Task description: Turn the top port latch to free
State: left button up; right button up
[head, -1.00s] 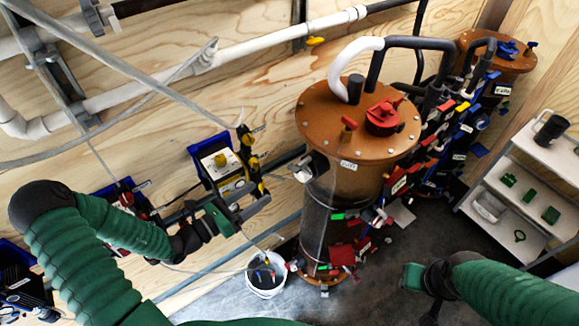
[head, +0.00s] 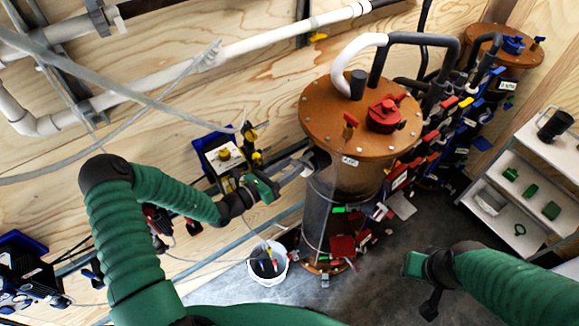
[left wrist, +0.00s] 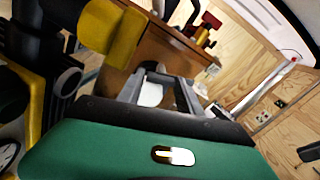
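My left gripper (head: 304,166) is right beside this fitting. In the left wrist view, its grey fingers (left wrist: 163,92) are apart, with a whitish part (left wrist: 150,94) showing between them; contact is unclear. My right gripper (head: 408,264) hangs at lower right, away from the tank; its fingers are unclear.
A yellow and black device (head: 225,158) is on the wall behind my left arm. A white bucket (head: 268,268) stands on the floor. A second orange tank (head: 500,45) and white shelves (head: 525,185) are at right. Hoses and coloured tags crowd the tank's right side.

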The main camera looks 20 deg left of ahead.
pick_arm(q)
grip_shut()
jog(key=shift+r+n, duration=0.15)
jog(key=shift+n, duration=0.15)
jog(key=shift+n+p, duration=0.4)
jog(key=shift+p, duration=0.1)
jog(key=shift+o, duration=0.9)
grip_release()
jog(key=o, duration=0.3)
jog(key=shift+a, duration=0.2)
jog(key=shift+o, duration=0.2)
